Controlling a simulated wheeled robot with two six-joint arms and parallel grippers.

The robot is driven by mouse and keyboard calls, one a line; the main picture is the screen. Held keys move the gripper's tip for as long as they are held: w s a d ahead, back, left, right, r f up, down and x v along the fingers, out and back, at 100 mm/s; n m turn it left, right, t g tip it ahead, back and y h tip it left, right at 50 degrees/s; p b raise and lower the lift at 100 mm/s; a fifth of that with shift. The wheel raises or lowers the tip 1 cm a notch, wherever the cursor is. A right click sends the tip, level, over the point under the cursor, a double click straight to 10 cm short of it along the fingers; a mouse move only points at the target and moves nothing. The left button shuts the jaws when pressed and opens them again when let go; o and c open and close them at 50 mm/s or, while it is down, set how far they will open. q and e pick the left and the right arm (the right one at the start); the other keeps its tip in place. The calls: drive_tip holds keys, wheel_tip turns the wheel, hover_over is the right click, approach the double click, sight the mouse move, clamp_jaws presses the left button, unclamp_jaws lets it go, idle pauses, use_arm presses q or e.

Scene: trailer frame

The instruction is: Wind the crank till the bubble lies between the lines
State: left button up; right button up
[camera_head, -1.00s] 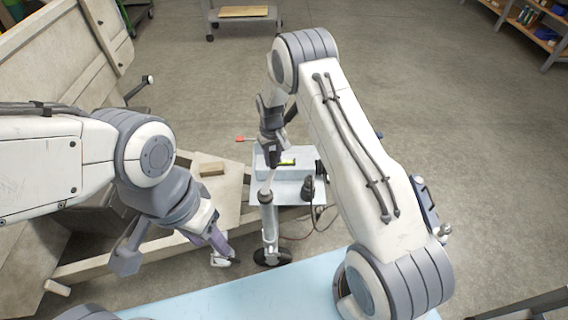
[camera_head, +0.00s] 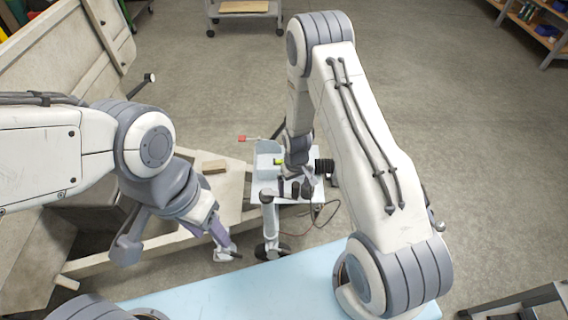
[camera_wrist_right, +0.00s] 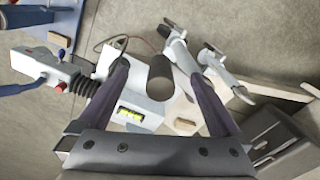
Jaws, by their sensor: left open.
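The level vial (camera_head: 279,161) is a small yellow-green block on the pale plate of the trailer frame. In the right wrist view the vial (camera_wrist_right: 130,115) shows dark lines, but the bubble's place between them is too small to tell. The jack (camera_head: 270,228) is a pale upright tube at the plate's near edge. A dark upright cylinder (camera_wrist_right: 160,80), which looks like the crank's grip, stands between the fingers of my right gripper (camera_wrist_right: 162,85). That gripper is open around it, no contact visible. My left gripper (camera_head: 228,252) is open and empty, left of the jack's foot.
A black bellows (camera_head: 325,166) and coupling lie right of the plate; the coupling with its red button (camera_wrist_right: 60,87) is at left in the wrist view. A red-ended lever (camera_head: 242,138) sticks out left. A loose cable (camera_head: 325,222) hangs nearby. Beige frame beams (camera_head: 150,245) run at left.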

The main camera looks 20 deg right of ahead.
wheel_tip(320, 180, up, 8)
drive_tip(key=p, duration=0.6)
drive_tip(key=shift+r, duration=0.15)
idle(0.5)
